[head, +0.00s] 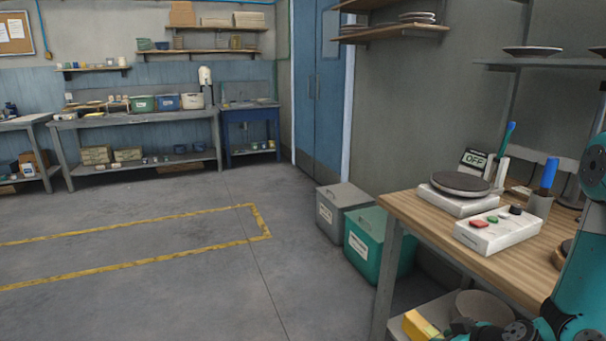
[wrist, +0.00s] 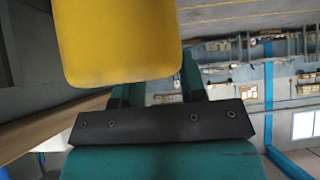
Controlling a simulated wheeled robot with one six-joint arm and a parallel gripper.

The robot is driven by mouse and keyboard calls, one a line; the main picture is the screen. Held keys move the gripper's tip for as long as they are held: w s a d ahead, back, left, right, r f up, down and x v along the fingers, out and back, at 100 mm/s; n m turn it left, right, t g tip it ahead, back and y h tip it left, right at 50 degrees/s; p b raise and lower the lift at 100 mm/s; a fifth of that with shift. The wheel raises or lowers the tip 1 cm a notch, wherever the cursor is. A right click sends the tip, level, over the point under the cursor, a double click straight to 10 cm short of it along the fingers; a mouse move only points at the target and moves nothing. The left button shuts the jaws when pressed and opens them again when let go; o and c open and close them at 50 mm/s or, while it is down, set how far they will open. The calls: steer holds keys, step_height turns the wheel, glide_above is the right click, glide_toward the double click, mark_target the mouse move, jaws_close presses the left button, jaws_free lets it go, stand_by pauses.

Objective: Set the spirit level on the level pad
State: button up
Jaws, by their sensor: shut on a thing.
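The yellow spirit level (head: 419,326) shows at the bottom edge of the head view, low beside the workbench's front leg. It fills the upper left of the wrist view as a smooth yellow block (wrist: 116,42). My gripper (head: 448,334) is shut on it; the finger contact is mostly hidden by the level and the frame edge. I cannot make out a level pad in either view.
The wooden workbench (head: 405,208) at right carries a white device with a dark round plate (head: 460,184), a button box (head: 497,231) and a pen cup (head: 540,204). Grey (head: 341,212) and teal (head: 366,243) bins stand left of it. The floor further left is clear.

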mark_target(441, 336)
steer(key=shift+n, duration=0.3)
step_height(441, 336, up, 5)
steer(key=p, duration=0.2)
steer(key=shift+p, duration=0.3)
steer(key=shift+f, duration=0.4)
steer(key=shift+w+f+m+h, duration=0.15)
steer(key=shift+f+m+h, duration=0.3)
steer(key=shift+m, duration=0.35)
steer(key=shift+w+m+t+h, duration=0.3)
steer(key=shift+m+h, duration=0.05)
steer(key=shift+m, duration=0.05)
steer(key=shift+w+r+m+t+h, duration=0.2)
steer(key=shift+w+m+t+h, duration=0.1)
steer(key=shift+w+m+h, duration=0.35)
steer(key=shift+w+r+m+h, duration=0.45)
steer(key=shift+w+r+m, duration=0.1)
steer(key=shift+w+m, duration=0.3)
steer(key=s+f, duration=0.1)
steer(key=s, duration=0.1)
steer(key=s+f, duration=0.1)
steer(key=s, duration=0.2)
steer(key=s+f, duration=0.1)
steer(key=s, duration=0.2)
